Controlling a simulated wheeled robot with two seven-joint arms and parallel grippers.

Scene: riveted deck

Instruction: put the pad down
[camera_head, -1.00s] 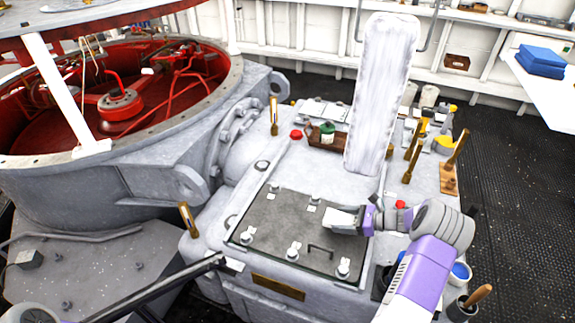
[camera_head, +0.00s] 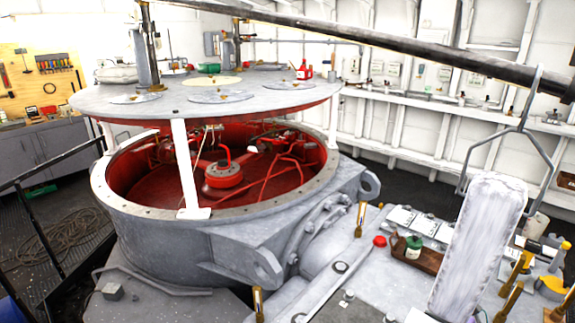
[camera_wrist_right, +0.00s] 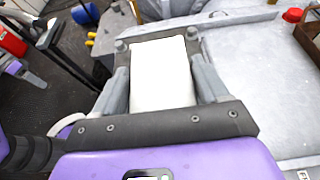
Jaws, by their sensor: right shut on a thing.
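The white pad (camera_wrist_right: 162,75) is a flat, plain block in the right wrist view. My right gripper (camera_wrist_right: 157,42) is shut on it, with one grey finger on each side. The pad is held in front of the wrist, and the pale grey machine casing (camera_wrist_right: 245,65) shows beyond it and to the right. I cannot tell if the pad touches anything below. My left gripper is in neither current view.
A large grey drum (camera_head: 200,235) with a red interior stands in the middle. A dark pole crosses the top right.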

